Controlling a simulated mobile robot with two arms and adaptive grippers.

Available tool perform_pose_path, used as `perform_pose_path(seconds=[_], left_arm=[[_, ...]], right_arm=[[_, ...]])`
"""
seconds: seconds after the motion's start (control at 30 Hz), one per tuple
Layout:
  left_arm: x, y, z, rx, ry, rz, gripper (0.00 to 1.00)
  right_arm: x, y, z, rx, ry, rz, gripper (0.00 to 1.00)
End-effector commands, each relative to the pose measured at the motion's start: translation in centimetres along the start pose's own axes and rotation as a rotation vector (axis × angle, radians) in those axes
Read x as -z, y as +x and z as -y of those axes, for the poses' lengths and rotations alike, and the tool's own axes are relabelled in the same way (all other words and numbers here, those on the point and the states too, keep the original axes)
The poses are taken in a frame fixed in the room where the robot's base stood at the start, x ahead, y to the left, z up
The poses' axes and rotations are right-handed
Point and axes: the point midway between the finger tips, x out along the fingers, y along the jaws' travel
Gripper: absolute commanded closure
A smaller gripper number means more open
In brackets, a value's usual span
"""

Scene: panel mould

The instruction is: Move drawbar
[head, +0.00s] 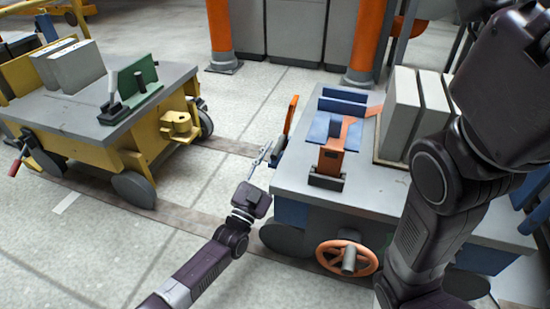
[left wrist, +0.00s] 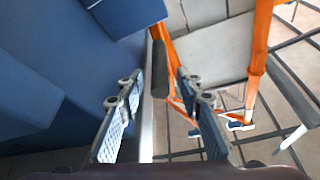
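The drawbar appears to be the upright orange bar (head: 290,114) at the left end of the blue cart in the head view. My left gripper (head: 262,157) is just below and left of it. In the left wrist view the fingers (left wrist: 160,110) are spread apart. A dark grey rounded handle (left wrist: 159,75) and a pale strip lie between them, with visible gaps to both fingers. An orange bar (left wrist: 158,30) rises behind the handle. Whether the fingers touch anything is not clear. My right arm fills the right side of the head view; its gripper is out of frame.
The grey-topped blue cart (head: 385,205) carries an orange-and-blue clamp (head: 335,148) and grey slabs (head: 400,115); an orange handwheel (head: 346,259) is on its front. A yellow cart (head: 152,140) with a hitch (head: 180,125) stands left. Floor between the carts is clear.

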Motion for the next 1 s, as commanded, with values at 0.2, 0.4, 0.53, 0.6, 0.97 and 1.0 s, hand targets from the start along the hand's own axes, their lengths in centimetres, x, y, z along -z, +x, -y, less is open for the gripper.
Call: perform_pose_path(seconds=[0.2, 0.4, 0.53, 0.6, 0.97, 1.0], left_arm=[[0.01, 0.0, 0.0, 0.0, 0.0, 0.001, 0.7], [-0.01, -0.03, 0.0, 0.0, 0.0, 0.001, 0.92], [-0.02, -0.04, -0.01, 0.0, 0.0, 0.001, 1.0], [-0.02, -0.04, -0.01, -0.001, 0.0, 0.001, 1.0], [-0.13, -0.25, 0.41, 0.007, -0.017, 0.002, 1.0], [-0.16, -0.31, 0.56, 0.01, -0.024, 0.002, 1.0]], right_arm=[[0.01, 0.05, 0.01, 0.0, 0.0, 0.0, 0.6], [0.01, 0.05, 0.01, 0.001, 0.0, -0.001, 0.6], [0.02, 0.05, 0.01, 0.001, 0.0, -0.001, 0.6], [0.02, 0.04, 0.01, 0.001, 0.0, -0.001, 0.6], [-0.02, 0.12, 0.0, 0.001, 0.0, 0.0, 0.6], [-0.03, 0.13, -0.01, 0.001, 0.0, 0.0, 0.6]])
